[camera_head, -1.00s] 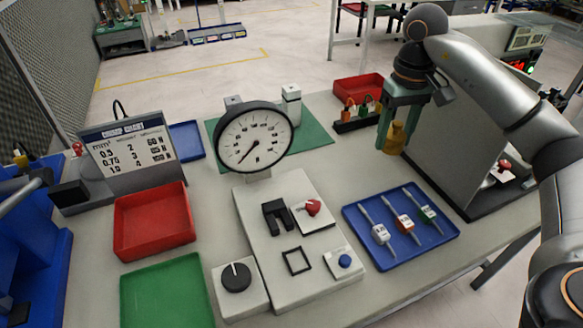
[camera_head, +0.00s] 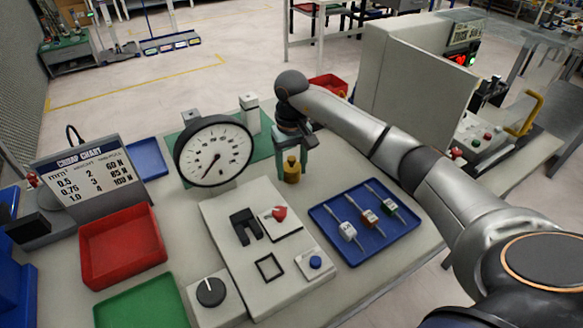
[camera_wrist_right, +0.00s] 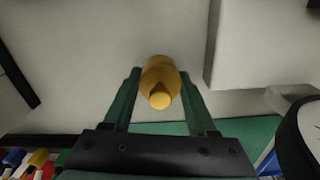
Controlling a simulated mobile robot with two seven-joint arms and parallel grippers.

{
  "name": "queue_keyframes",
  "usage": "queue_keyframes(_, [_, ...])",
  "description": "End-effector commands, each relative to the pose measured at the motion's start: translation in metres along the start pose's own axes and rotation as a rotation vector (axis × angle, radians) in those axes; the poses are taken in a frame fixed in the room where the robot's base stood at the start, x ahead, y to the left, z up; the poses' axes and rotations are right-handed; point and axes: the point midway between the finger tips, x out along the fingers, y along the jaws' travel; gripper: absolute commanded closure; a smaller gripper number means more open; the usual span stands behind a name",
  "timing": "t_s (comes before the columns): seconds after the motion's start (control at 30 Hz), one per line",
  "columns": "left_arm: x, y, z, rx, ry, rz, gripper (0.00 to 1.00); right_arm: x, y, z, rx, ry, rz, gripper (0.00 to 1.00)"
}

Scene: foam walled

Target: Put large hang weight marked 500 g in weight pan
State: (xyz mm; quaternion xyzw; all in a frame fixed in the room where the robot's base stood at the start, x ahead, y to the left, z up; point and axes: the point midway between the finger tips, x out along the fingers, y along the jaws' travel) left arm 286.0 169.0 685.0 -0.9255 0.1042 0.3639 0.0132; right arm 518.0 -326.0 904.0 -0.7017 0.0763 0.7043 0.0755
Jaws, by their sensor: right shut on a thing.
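My right gripper (camera_head: 294,172) is shut on a brass-coloured weight (camera_head: 291,170), which hangs upright between its green fingers. It is to the right of the round dial gauge (camera_head: 213,151) and behind the blue tray. In the right wrist view the weight (camera_wrist_right: 160,84) sits between the fingertips (camera_wrist_right: 160,90), with grey-white bench surface beyond it. Its height above the bench is hard to judge. No 500 g marking is readable. I cannot pick out the weight pan in either view. My left gripper is not in view.
A blue tray (camera_head: 348,258) with several small tagged tools lies in front of the gripper. A control plate (camera_head: 225,225) with a red knob stands left of it. A red tray (camera_head: 88,265), a green tray (camera_head: 142,308) and a large grey box (camera_head: 412,85) flank the bench.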

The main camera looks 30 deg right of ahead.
Motion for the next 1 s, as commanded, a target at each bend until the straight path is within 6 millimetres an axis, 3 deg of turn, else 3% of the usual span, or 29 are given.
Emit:
queue_keyframes(0.47, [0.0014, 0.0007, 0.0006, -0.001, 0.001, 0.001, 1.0, 0.0111, -0.0003, -0.0011, -0.001, 0.006, -0.003, 1.0])
queue_keyframes(0.5, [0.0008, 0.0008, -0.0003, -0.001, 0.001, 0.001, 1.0, 0.0112, -0.0002, -0.0005, -0.001, 0.003, -0.002, 0.39])
queue_keyframes(0.73, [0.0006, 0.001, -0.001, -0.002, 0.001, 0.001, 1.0, 0.011, -0.0002, -0.0003, -0.001, 0.002, -0.002, 0.13])
queue_keyframes(1.0, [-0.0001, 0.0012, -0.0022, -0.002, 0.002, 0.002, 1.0, 0.0097, -0.0003, -0.0003, -0.001, 0.002, -0.002, 0.12])
